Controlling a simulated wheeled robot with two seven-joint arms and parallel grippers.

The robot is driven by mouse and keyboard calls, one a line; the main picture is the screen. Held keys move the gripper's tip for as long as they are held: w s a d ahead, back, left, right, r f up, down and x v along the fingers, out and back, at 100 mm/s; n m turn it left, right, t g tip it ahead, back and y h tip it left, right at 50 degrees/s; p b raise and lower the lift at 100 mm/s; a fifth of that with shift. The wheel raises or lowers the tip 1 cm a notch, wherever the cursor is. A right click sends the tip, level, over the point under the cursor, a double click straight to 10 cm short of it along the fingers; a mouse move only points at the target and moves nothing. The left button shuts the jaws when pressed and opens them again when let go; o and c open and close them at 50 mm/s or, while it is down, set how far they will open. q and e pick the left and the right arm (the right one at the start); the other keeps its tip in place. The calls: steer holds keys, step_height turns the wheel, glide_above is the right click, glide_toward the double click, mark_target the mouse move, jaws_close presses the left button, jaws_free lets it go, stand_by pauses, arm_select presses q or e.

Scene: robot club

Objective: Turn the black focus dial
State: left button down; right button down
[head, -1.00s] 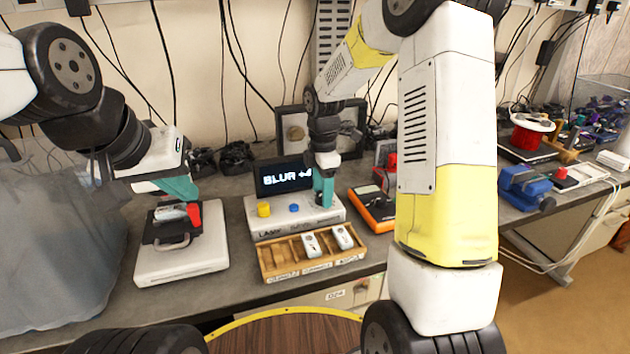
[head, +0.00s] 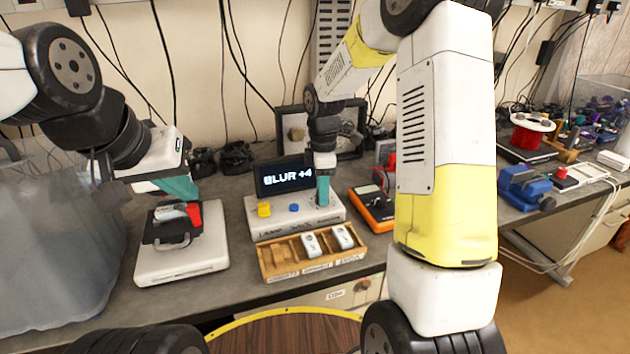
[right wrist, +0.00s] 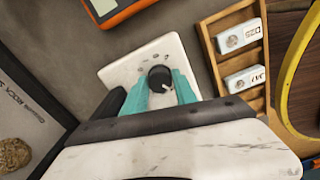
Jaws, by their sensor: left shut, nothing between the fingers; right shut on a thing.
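The black focus dial (right wrist: 160,77) sits on the white control box (right wrist: 118,72), and a pale mark shows on its top. My right gripper (right wrist: 160,84) is shut on the dial, with a teal finger on either side of it. In the head view my right gripper (head: 323,190) comes down on the right end of the box (head: 265,226) and hides the dial. The display (head: 286,177) behind the box reads "BLUR +4". A yellow knob (head: 264,209) and a blue knob (head: 294,208) stand on the box. My left gripper (head: 180,188) is shut and empty above a white case at the left.
A wooden tray (head: 268,266) with white modules stands in front of the box. An orange meter (head: 372,208) lies to its right. The white case (head: 165,268) carries a black holder with a red-ended item (head: 195,214).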

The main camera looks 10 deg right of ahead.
steer(key=m, duration=0.5)
steer(key=shift+m, duration=0.3)
steer(key=m, duration=1)
steer(key=shift+m, duration=0.4)
steer(key=m, duration=0.4)
steer(key=shift+m, duration=0.3)
steer(key=c, duration=1)
jaws_free()
